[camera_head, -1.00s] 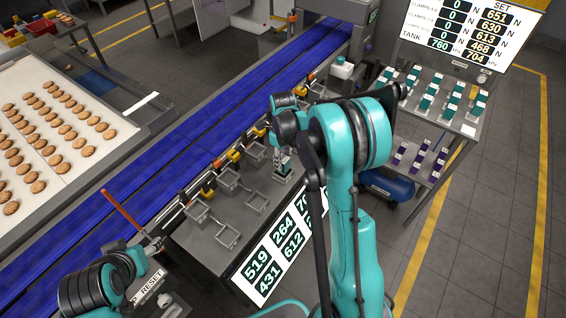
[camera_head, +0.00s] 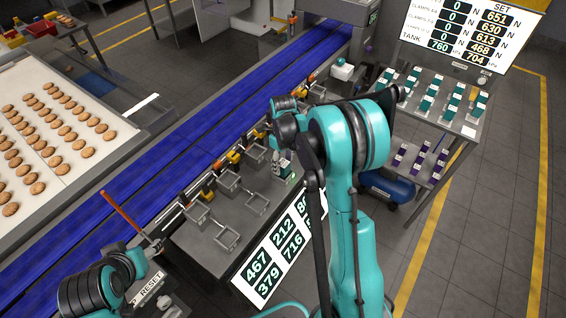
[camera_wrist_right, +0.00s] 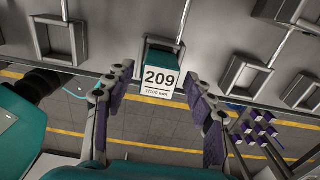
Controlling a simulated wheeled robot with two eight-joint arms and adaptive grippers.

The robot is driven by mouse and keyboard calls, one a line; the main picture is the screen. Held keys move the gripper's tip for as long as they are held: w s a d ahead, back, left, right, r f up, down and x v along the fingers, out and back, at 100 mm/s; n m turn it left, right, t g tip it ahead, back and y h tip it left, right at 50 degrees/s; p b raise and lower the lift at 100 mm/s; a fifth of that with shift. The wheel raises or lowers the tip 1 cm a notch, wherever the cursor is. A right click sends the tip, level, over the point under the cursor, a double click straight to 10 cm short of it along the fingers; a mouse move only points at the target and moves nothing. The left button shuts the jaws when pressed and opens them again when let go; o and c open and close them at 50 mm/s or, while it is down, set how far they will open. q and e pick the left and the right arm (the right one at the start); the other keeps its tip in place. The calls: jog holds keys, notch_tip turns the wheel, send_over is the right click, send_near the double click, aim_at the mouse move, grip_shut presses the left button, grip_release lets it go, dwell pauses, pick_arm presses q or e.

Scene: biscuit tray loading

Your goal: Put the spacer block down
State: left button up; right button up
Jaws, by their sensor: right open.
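The spacer block (camera_wrist_right: 160,77) is teal with a white label reading 209. It is upright at the front edge of the grey bench, apparently within one of its square metal frames; how deep it sits I cannot tell. The block also shows in the head view (camera_head: 290,174). My right gripper (camera_wrist_right: 158,84) is open, one purple-padded finger on each side of the block, with a gap visible on both sides. In the head view it is partly hidden by my right arm. My left gripper (camera_head: 150,248) is at the lower left, too small to judge.
Empty metal frames (camera_head: 228,237) line the bench beside the block. A number display (camera_head: 275,262) hangs on its front. The blue conveyor (camera_head: 120,205) runs behind. A rack (camera_head: 452,122) with more teal and purple blocks stands at the right.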

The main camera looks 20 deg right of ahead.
jog(key=s+a+r+n+t+p, duration=0.1)
jog(key=s+r+n, duration=0.15)
jog(key=r, duration=0.55)
jog(key=s+a+r+n+t+p, duration=0.15)
jog(key=r+n, duration=0.25)
jog(key=r, duration=0.4)
jog(key=s+a+r+n+t, duration=0.1)
jog(key=s+a+n+t, duration=0.1)
jog(key=s+n, duration=0.6)
jog(key=s+a+r+n+t, duration=0.1)
jog(key=s+a+n+t, duration=0.1)
jog(key=s+a+n, duration=0.3)
jog(key=s+n, duration=0.4)
jog(key=n, duration=0.6)
jog(key=shift+s+t, duration=0.25)
jog(key=shift+t, duration=0.1)
